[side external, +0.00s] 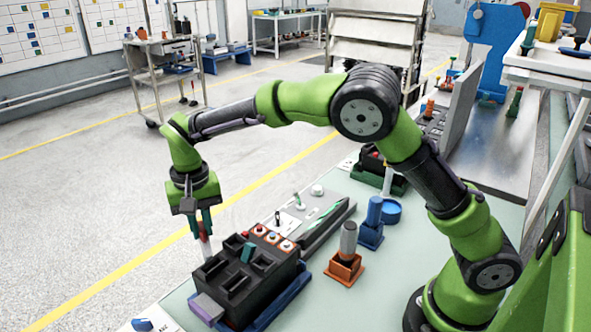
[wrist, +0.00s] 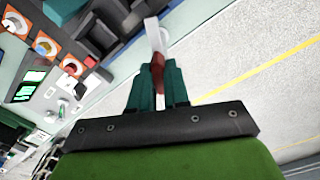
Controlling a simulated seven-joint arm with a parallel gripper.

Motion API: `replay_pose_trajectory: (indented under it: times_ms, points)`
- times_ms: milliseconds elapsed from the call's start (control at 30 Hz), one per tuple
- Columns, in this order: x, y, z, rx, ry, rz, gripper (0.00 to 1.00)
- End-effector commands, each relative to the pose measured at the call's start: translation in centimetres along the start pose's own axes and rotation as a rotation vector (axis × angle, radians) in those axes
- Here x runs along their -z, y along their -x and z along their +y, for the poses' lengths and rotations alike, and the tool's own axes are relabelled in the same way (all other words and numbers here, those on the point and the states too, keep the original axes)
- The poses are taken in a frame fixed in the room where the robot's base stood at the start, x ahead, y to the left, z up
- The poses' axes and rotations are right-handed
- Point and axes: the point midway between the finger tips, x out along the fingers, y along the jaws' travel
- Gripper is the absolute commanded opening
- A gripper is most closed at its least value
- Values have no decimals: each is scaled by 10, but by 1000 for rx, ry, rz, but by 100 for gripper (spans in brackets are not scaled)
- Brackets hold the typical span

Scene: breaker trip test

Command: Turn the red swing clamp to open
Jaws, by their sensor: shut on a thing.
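The red swing clamp (side external: 203,230) is at the back left of the black breaker fixture (side external: 236,293), with a pale bar below it. In the wrist view the red part (wrist: 157,65) sits between the teal fingertips, and the pale bar (wrist: 155,34) extends beyond them. My gripper (side external: 203,226) points down and is shut on the red part; it also shows in the wrist view (wrist: 158,82). The fingers hide part of the clamp, and its pivot is not clear.
The fixture stands in a blue tray (side external: 268,315), with a teal piece (side external: 248,252) in it and a purple-grey block (side external: 207,307) at its front left. Orange holder (side external: 345,269) and blue holder (side external: 370,234) stand to the right. Open floor lies left of the table.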

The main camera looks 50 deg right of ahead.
Motion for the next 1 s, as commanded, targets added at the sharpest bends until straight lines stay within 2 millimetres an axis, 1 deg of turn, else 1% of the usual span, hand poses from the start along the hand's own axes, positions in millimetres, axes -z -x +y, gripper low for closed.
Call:
replay_pose_trajectory:
  times_ms: [700,1000]
  points:
    - [0,2,0,3,-679,1,0]
    - [0,2,0,3,-918,2,0]
